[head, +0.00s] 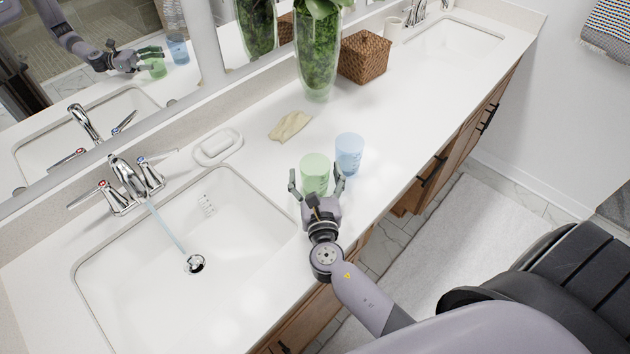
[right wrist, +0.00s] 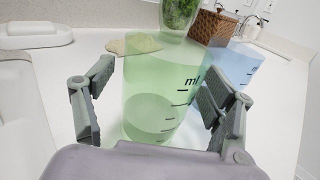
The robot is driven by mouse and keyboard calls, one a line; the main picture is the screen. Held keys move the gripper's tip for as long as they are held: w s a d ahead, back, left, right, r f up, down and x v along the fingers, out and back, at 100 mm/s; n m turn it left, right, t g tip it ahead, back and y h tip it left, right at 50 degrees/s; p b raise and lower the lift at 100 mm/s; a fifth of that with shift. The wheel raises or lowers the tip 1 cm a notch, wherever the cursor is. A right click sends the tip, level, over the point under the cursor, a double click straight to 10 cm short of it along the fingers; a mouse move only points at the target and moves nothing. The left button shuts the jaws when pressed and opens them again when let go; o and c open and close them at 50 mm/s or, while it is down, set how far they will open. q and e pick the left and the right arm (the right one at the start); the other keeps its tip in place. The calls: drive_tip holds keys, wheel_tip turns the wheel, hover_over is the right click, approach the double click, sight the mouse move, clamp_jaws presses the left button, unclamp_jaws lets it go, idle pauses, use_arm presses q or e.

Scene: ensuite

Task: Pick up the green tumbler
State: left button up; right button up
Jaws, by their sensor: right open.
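The green tumbler (head: 314,172) stands upright on the white counter, to the right of the near sink. It is see-through, with dark measuring marks and "ml" in the right wrist view (right wrist: 160,95). My right gripper (head: 317,183) is open, with one finger on each side of the tumbler. In the right wrist view the fingers (right wrist: 158,105) flank the tumbler, with a gap at the left; at the right I cannot tell whether they touch. The tumbler's base is partly hidden behind the gripper. My left gripper does not show, except possibly in the mirror.
A blue tumbler (head: 349,153) stands close to the right of the green one. Water runs into the near sink (head: 220,262).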

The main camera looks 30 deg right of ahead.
drive_tip(key=shift+c, duration=0.4)
drive_tip(key=c, duration=1.2)
drive_tip(key=shift+r, duration=0.2)
drive_tip(key=shift+c, duration=0.2)
wheel_tip(320, 180, up, 20)
drive_tip(key=p, duration=0.6)
drive_tip(key=shift+f, duration=0.25)
